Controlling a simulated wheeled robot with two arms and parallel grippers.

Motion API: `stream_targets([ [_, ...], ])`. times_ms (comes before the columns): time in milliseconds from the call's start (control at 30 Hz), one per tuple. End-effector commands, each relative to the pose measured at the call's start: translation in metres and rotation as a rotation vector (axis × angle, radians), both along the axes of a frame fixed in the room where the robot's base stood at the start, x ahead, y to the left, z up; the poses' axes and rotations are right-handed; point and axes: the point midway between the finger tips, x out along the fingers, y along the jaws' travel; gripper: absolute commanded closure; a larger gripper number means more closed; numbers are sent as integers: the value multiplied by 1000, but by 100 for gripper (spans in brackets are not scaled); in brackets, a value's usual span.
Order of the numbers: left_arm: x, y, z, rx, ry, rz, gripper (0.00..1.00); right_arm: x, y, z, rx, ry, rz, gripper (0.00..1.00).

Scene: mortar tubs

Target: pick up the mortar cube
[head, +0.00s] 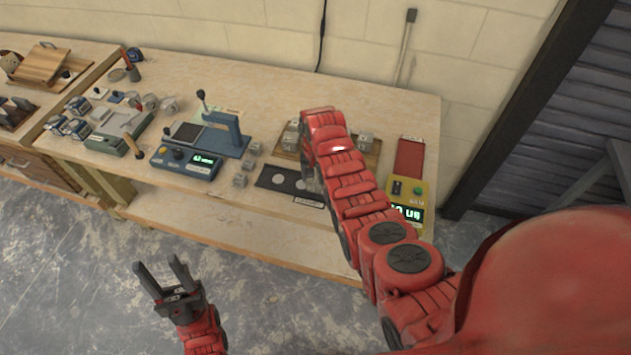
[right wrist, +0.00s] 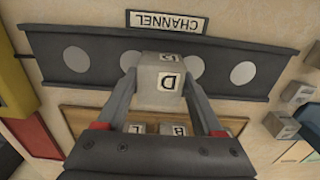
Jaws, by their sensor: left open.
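A grey mortar cube (right wrist: 160,85) with a letter D on its face is between the two fingers of my right gripper (right wrist: 161,78) in the right wrist view. Both fingers press against its sides, and it appears held above a dark strip (right wrist: 98,79) with pale round spots and a CHANNEL label. In the head view the strip (head: 264,181) is partly hidden by my right arm, as is the right gripper. My left gripper (head: 160,268) is open and empty in front of the bench, over the floor.
A wooden board (head: 285,154) with more cubes lies behind the strip. Several loose cubes (head: 240,180) stand to its left, beside a blue press (head: 185,163). A yellow device (head: 410,190) with a green display is at the right. The floor at the front left is clear.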

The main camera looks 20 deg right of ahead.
Motion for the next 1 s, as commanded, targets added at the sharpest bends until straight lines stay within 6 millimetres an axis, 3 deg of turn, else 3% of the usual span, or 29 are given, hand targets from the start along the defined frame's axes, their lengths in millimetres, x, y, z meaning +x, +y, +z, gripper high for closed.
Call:
stream_targets([
  [33,0,0,0,0,0,0,50,0,0,0,0,0,0,42],
  [367,0,0,0,0,0,0,50,0,0,0,0,0,0,100],
  [1000,0,0,-11,0,0,0,50,1,0,11,-1,-4,0,100],
])
